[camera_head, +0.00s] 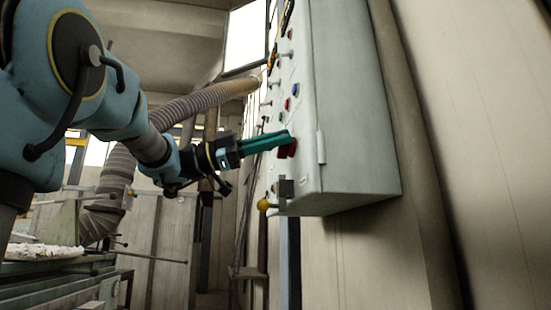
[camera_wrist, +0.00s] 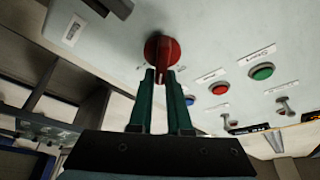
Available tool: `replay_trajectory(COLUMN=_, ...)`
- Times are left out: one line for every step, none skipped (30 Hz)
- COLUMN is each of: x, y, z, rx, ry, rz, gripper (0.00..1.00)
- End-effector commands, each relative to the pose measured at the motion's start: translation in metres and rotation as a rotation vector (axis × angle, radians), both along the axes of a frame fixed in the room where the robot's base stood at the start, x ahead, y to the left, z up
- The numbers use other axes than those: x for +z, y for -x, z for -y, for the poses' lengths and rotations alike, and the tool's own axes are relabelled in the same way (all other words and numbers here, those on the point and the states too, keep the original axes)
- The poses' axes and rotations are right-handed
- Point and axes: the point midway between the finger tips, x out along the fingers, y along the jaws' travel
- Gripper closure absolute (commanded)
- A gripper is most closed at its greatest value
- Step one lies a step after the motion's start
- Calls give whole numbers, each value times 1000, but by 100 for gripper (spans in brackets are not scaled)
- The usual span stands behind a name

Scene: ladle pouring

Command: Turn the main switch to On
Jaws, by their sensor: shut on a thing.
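The main switch is a red rotary knob (camera_wrist: 162,50) on the face of a pale grey control box (camera_head: 350,110). In the head view the red knob (camera_head: 288,149) shows at the tips of my gripper (camera_head: 284,140). My gripper has green fingers, and in the wrist view their tips (camera_wrist: 164,76) close on the knob's red grip bar. The fingers cover part of the bar. The label beside the knob is too small to read, so I cannot tell its On mark.
Red (camera_wrist: 219,89), green (camera_wrist: 262,71) and blue (camera_wrist: 189,100) buttons and small toggle switches sit near the knob. A yellow ball-ended lever (camera_head: 263,204) juts from the box's lower edge. A large ribbed hose (camera_head: 200,103) runs behind my arm.

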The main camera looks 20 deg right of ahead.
Motion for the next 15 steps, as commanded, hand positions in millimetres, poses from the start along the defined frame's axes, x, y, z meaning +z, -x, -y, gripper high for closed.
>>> replay_trajectory(x=-10, y=-1, z=1, rx=1, ry=0, rz=44, gripper=100)
replay_trajectory(x=-9, y=-1, z=1, rx=0, ry=3, rz=72, gripper=100)
replay_trajectory(x=-10, y=0, z=1, rx=1, ry=9, rz=110, gripper=100)
replay_trajectory(x=-10, y=0, z=1, rx=1, ry=11, rz=137, gripper=100)
replay_trajectory(x=-10, y=0, z=1, rx=2, ry=14, rz=166, gripper=100)
replay_trajectory(x=-11, y=0, z=1, rx=0, ry=19, rz=203, gripper=100)
replay_trajectory(x=-11, y=0, z=1, rx=0, ry=22, rz=231, gripper=100)
replay_trajectory(x=-11, y=1, z=1, rx=0, ry=26, rz=260, gripper=100)
replay_trajectory(x=-11, y=1, z=1, rx=1, ry=31, rz=297, gripper=100)
replay_trajectory(x=-11, y=1, z=1, rx=1, ry=34, rz=324, gripper=100)
replay_trajectory(x=-12, y=1, z=1, rx=1, ry=37, rz=352, gripper=100)
replay_trajectory(x=-12, y=1, z=1, rx=0, ry=41, rz=385, gripper=100)
replay_trajectory(x=-12, y=1, z=1, rx=0, ry=44, rz=412, gripper=100)
replay_trajectory(x=-12, y=2, z=1, rx=1, ry=48, rz=437, gripper=100)
replay_trajectory(x=-12, y=2, z=1, rx=1, ry=52, rz=469, gripper=100)
